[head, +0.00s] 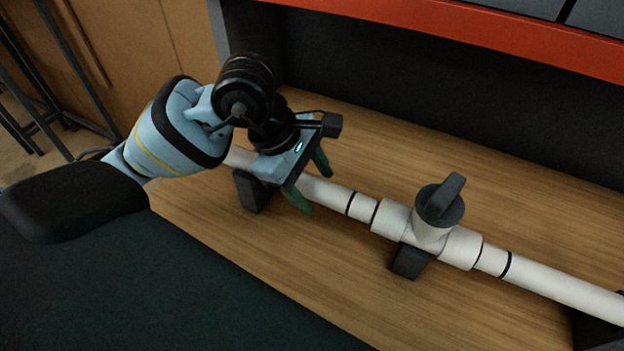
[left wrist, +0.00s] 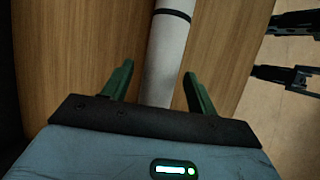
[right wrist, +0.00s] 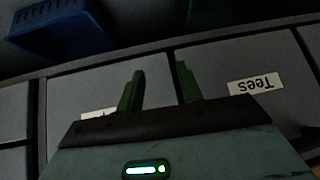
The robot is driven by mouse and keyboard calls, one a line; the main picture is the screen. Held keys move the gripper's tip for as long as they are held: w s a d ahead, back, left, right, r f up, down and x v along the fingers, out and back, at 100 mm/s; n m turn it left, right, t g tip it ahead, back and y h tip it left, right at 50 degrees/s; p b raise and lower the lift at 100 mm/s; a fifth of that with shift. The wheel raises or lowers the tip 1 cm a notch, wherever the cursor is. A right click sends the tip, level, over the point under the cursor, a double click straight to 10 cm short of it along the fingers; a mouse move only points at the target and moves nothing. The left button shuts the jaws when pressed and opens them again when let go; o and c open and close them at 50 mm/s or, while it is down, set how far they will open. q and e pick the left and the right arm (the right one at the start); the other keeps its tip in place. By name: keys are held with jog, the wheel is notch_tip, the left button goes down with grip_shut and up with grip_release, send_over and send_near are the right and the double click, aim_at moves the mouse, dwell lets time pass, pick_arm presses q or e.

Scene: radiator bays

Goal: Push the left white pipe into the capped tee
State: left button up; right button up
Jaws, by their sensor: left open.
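The left white pipe (head: 325,191) lies along the wooden bench, with black rings near its right end. That end meets the white tee (head: 390,222) with a dark cap (head: 440,203) on top; how deep it sits I cannot tell. My left gripper (head: 311,181) is open over the pipe, one green finger on each side. In the left wrist view the pipe (left wrist: 168,55) runs between the spread fingers (left wrist: 158,70), with a gap visible on both sides. My right gripper (right wrist: 160,70) is open and empty in the right wrist view, in front of grey bins.
Another white pipe (head: 560,286) runs from the tee to the lower right. Dark supports hold the run at the left (head: 250,192) and under the tee (head: 410,262). A red shelf edge (head: 470,34) overhangs behind.

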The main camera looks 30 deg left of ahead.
aim_at(333, 190)
pick_arm(q)
jog(key=c, duration=0.7)
grip_shut()
jog(key=shift+w+d, duration=0.1)
jog(key=shift+d, duration=1.8)
pick_arm(e)
jog(key=shift+s+a, duration=0.1)
jog(key=shift+s, duration=0.1)
pick_arm(q)
jog(key=shift+o, duration=1.8)
grip_release()
jog(key=o, duration=0.3)
jog(key=shift+d, duration=0.2)
jog(key=shift+o, duration=0.2)
pick_arm(e)
jog(key=shift+w, duration=0.15)
pick_arm(q)
jog(key=shift+a+r, duration=0.1)
jog(key=shift+a, duration=0.1)
